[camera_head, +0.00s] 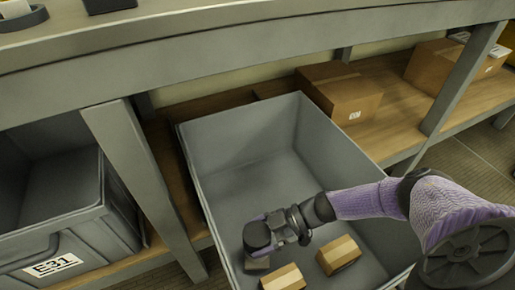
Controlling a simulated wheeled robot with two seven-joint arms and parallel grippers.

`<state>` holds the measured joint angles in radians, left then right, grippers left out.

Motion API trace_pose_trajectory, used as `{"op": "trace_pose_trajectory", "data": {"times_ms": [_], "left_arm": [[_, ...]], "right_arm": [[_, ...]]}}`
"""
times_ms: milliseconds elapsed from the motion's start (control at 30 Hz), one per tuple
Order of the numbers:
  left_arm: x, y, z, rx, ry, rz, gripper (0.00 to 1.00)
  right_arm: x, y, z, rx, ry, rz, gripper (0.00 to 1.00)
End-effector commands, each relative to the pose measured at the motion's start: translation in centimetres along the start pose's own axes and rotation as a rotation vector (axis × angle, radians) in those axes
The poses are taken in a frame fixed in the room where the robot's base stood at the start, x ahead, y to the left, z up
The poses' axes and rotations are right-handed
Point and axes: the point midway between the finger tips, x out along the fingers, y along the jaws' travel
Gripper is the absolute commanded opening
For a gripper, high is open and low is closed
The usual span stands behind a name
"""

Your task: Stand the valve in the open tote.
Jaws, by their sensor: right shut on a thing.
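The open grey tote (218,195) is pulled partly out from the lower shelf, and I look down into it. My right arm reaches over its right wall. My right gripper (258,255) is low inside the tote, in the near left part, pointing down and left. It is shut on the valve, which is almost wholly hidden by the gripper. I cannot tell whether the valve touches the tote floor or whether it is upright. My left gripper is not in view.
Two small cardboard boxes, one in front (283,278) and one to the right (339,254), lie in the tote close to the gripper. A shelf post (150,180) and a grey bin labelled E31 (75,250) stand left. Larger cartons (342,92) sit behind. The tote's far floor is clear.

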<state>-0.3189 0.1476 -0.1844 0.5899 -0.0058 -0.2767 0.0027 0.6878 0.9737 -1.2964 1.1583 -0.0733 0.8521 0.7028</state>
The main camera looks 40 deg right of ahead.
Motion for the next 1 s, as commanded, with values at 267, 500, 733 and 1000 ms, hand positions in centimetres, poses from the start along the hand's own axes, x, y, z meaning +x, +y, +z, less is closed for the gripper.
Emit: {"op": "trace_pose_trajectory", "data": {"times_ms": [267,500,733,1000], "left_arm": [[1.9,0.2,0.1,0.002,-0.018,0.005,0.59],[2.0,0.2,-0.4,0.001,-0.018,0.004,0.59],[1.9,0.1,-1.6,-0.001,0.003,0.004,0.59],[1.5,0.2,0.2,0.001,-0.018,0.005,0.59]], "right_arm": [[1.1,0.1,2.5,-0.001,0.003,0.0,0.0],[1.2,0.1,2.7,-0.001,0.003,0.0,0.0],[1.2,0.0,2.9,-0.001,0.001,0.0,1.0],[0.3,0.1,2.2,-0.002,-0.001,0.003,1.0]]}}
